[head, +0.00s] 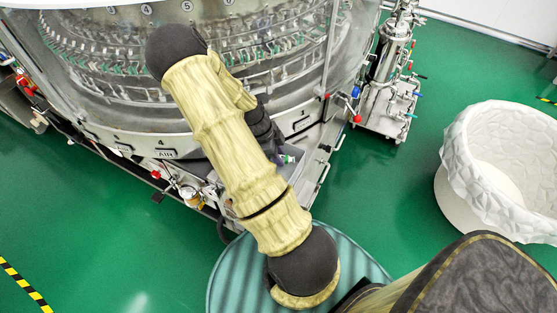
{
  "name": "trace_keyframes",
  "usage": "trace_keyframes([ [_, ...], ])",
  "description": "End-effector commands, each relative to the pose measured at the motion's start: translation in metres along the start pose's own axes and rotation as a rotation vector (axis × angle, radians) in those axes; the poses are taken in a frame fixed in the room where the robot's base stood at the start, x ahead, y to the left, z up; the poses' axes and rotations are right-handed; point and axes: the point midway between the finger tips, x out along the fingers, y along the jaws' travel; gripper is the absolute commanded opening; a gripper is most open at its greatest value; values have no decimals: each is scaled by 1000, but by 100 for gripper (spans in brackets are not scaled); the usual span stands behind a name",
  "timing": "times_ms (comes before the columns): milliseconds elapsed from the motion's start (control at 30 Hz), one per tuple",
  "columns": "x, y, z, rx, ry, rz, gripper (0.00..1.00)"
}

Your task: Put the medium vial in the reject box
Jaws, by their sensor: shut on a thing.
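My gripper (272,140) is mostly hidden behind my pale, wood-patterned arm, and only dark parts of it show beside the washer's front. It is shut on a small clear thing with a green part (288,159), which looks like the vial; its size and exact hold are hard to tell. It is held in front of the washer's lower rim, apart from the floor. I see nothing that is clearly labelled as the reject box.
The big round washer (110,90) fills the upper left, with pipes and valves below its rim. A steel valve stand (385,105) is to its right. A white faceted round tub (470,160) stands at the right. A ribbed teal round surface (228,282) lies below my arm. Green floor is free between.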

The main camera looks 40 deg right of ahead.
Motion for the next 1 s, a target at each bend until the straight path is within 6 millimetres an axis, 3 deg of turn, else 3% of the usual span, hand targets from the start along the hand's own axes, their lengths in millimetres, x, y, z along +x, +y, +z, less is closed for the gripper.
trace_keyframes([
  [200, 26, -1, 10, 0, 1, 1, 4],
  [1000, 41, 2, 16, -4, 4, 6, 4],
])
